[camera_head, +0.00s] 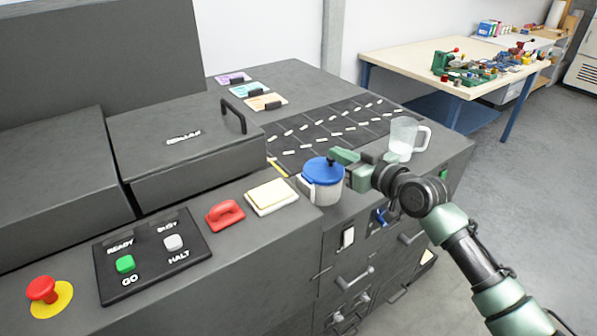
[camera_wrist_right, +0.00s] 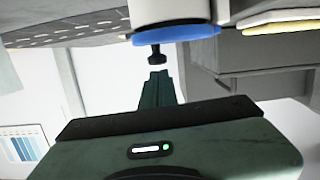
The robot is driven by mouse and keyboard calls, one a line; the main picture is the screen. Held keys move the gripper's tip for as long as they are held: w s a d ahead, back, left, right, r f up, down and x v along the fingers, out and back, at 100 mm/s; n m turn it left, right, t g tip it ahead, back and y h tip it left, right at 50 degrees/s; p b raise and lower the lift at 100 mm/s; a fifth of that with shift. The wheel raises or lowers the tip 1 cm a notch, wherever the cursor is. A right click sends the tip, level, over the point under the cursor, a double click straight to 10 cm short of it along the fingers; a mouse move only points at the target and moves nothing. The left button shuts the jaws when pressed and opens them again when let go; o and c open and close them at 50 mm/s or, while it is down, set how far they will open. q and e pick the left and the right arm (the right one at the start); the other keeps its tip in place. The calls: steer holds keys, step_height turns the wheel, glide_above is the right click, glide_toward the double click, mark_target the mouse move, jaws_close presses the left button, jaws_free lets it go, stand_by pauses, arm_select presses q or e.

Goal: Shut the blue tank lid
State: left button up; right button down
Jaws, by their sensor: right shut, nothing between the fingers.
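The tank (camera_head: 322,192) is a small whitish vessel at the front edge of the dark machine top; its body also shows in the right wrist view (camera_wrist_right: 172,12). Its blue lid (camera_head: 318,172) lies level across its top, with no gap that I can see; the lid also shows in the right wrist view (camera_wrist_right: 190,37). A dark knob (camera_wrist_right: 155,54) stands on the lid. My right gripper (camera_head: 338,154) is shut and empty, its fingertips (camera_wrist_right: 156,74) close to the knob and just apart from it. My left gripper is out of view.
A clear jug (camera_head: 403,138) stands right of my gripper, near the machine's edge. A cream pad (camera_head: 271,196), a red handle (camera_head: 225,214) and a button panel (camera_head: 150,255) lie left of the tank. Small pale pieces lie on the dark grid (camera_head: 325,130) behind.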

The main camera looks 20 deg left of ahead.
steer(key=shift+w+d+f+m+b, duration=0.1)
steer(key=shift+w+f+m+b, duration=0.05)
steer(key=shift+f+m+b, duration=0.15)
steer(key=shift+r, duration=0.1)
stand_by(0.4)
